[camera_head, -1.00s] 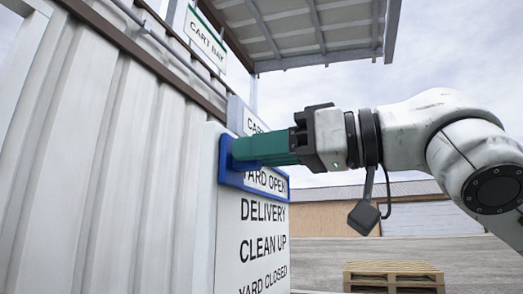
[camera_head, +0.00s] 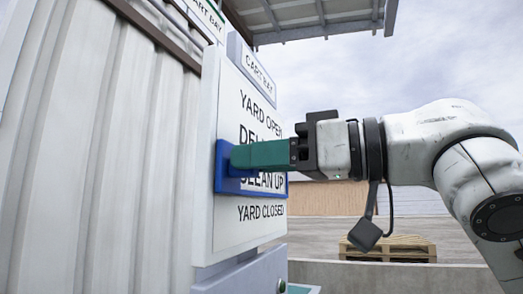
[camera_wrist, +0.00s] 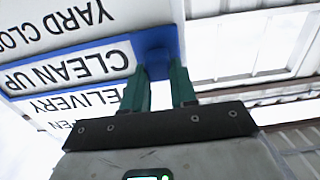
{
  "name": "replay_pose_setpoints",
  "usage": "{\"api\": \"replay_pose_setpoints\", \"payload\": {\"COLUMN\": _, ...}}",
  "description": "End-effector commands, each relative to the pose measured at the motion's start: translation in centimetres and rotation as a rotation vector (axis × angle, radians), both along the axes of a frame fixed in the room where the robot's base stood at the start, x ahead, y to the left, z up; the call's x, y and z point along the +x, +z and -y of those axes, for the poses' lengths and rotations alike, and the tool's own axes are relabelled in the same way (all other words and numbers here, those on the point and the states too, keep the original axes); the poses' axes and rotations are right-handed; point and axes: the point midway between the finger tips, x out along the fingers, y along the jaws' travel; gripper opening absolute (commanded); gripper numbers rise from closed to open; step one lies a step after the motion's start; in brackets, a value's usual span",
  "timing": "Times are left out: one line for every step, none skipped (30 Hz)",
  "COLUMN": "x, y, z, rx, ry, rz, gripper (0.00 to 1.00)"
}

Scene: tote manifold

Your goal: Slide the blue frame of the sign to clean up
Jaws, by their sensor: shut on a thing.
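The white sign (camera_head: 232,112) on the wall lists YARD OPEN, DELIVERY, CLEAN UP and YARD CLOSED. The blue frame (camera_head: 222,180) lies across the sign around the CLEAN UP line; part of it is hidden behind my gripper in the head view. In the wrist view the blue frame (camera_wrist: 76,88) appears upside down, with CLEAN UP inside it. My gripper (camera_head: 238,157), with green fingers, is shut on the blue block at the frame's left end. The wrist view shows my two green fingers (camera_wrist: 160,84) on either side of that block.
A corrugated white wall (camera_head: 95,150) stands left of the sign. A roof (camera_head: 310,18) hangs above. A wooden pallet (camera_head: 400,247) lies on the ground at the right. A grey box (camera_head: 250,275) sits below the sign.

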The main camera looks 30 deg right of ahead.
Motion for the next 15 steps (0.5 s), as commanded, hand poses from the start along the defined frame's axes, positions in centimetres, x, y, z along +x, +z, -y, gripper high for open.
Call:
{"api": "replay_pose_setpoints", "payload": {"x": 0.2, "y": -0.15, "z": -0.06, "rx": -0.002, "ry": 0.0, "rz": -0.008, "gripper": 0.0}}
{"api": "replay_pose_setpoints", "payload": {"x": 0.2, "y": -0.14, "z": -0.06, "rx": -0.002, "ry": 0.0, "rz": -0.008, "gripper": 0.0}}
{"api": "replay_pose_setpoints", "payload": {"x": 0.21, "y": -0.14, "z": -0.07, "rx": -0.002, "ry": 0.0, "rz": -0.008, "gripper": 0.0}}
{"api": "replay_pose_setpoints", "payload": {"x": 0.21, "y": -0.14, "z": -0.07, "rx": -0.002, "ry": 0.0, "rz": -0.008, "gripper": 0.0}}
{"api": "replay_pose_setpoints", "payload": {"x": 0.21, "y": -0.14, "z": -0.07, "rx": -0.002, "ry": 0.0, "rz": -0.008, "gripper": 0.0}}
{"api": "replay_pose_setpoints", "payload": {"x": 0.23, "y": -0.13, "z": -0.06, "rx": -0.001, "ry": 0.0, "rz": -0.009, "gripper": 0.0}}
{"api": "replay_pose_setpoints", "payload": {"x": 0.23, "y": -0.13, "z": -0.06, "rx": -0.001, "ry": 0.0, "rz": -0.009, "gripper": 0.3}}
{"api": "replay_pose_setpoints", "payload": {"x": 0.23, "y": -0.13, "z": -0.06, "rx": -0.001, "ry": 0.0, "rz": -0.009, "gripper": 0.33}}
{"api": "replay_pose_setpoints", "payload": {"x": 0.23, "y": -0.13, "z": -0.06, "rx": -0.001, "ry": 0.0, "rz": -0.009, "gripper": 0.36}}
{"api": "replay_pose_setpoints", "payload": {"x": 0.23, "y": -0.12, "z": -0.07, "rx": -0.001, "ry": 0.0, "rz": -0.009, "gripper": 0.39}}
{"api": "replay_pose_setpoints", "payload": {"x": 0.23, "y": -0.11, "z": -0.06, "rx": -0.001, "ry": 0.0, "rz": -0.008, "gripper": 0.42}}
{"api": "replay_pose_setpoints", "payload": {"x": 0.21, "y": -0.09, "z": -0.07, "rx": -0.001, "ry": 0.0, "rz": -0.008, "gripper": 0.46}}
{"api": "replay_pose_setpoints", "payload": {"x": 0.19, "y": -0.08, "z": -0.06, "rx": -0.001, "ry": 0.0, "rz": -0.007, "gripper": 0.49}}
{"api": "replay_pose_setpoints", "payload": {"x": 0.18, "y": -0.06, "z": -0.07, "rx": -0.001, "ry": 0.0, "rz": -0.007, "gripper": 0.52}}
{"api": "replay_pose_setpoints", "payload": {"x": 0.16, "y": -0.05, "z": -0.05, "rx": -0.001, "ry": 0.0, "rz": -0.006, "gripper": 0.53}}
